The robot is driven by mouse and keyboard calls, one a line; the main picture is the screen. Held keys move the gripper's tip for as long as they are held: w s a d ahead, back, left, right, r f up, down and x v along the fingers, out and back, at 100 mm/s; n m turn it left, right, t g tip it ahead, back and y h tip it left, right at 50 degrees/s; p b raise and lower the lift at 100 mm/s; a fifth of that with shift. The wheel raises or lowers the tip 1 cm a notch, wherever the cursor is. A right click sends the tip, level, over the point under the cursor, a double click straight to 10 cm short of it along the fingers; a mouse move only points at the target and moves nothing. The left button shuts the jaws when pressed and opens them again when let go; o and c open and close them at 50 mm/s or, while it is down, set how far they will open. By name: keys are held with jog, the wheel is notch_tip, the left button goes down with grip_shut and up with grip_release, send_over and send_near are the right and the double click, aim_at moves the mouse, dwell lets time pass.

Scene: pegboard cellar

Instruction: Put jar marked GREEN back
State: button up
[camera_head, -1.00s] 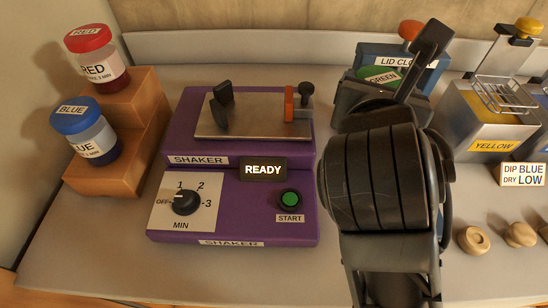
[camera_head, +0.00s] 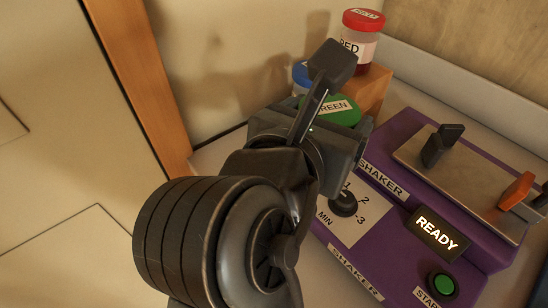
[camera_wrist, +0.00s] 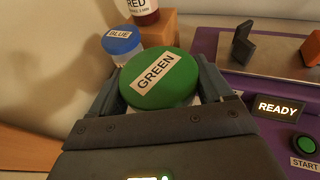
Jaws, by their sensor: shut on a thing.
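The jar marked GREEN shows its green lid (camera_head: 330,108) in the head view, and the lid also fills the middle of the wrist view (camera_wrist: 159,78). My gripper (camera_wrist: 160,95) is shut on this jar, with a finger on each side below the lid. The jar's body is mostly hidden by the lid and fingers. In the head view my gripper (camera_head: 310,130) is left of the shaker, in front of the wooden step (camera_head: 374,92). I cannot tell whether the jar touches a surface.
The RED jar (camera_head: 362,40) stands on the upper step. The BLUE jar (camera_wrist: 122,45) stands lower beside it. The purple shaker (camera_head: 395,150), with its clamp posts, dial (camera_head: 343,203) and READY display (camera_head: 437,233), is at the right. A wall is close at the left.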

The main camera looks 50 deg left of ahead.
jog(key=shift+s+a+f+b, duration=0.25)
jog(key=shift+s+a+f, duration=0.1)
jog(key=shift+a+f, duration=1.55)
jog(key=shift+s+a+f+b, duration=0.2)
jog(key=shift+s+a+f, duration=0.1)
jog(key=shift+a+f, duration=1.55)
jog(key=shift+s+a+f+b, duration=0.25)
jog(key=shift+s+a+f, duration=0.1)
jog(key=shift+a+f, duration=1.55)
jog(key=shift+a+r, duration=0.15)
jog(key=shift+r, duration=0.05)
jog(key=o, duration=1.4)
jog(key=shift+f, duration=0.15)
jog(key=shift+c, duration=0.2)
jog(key=v, duration=1.2)
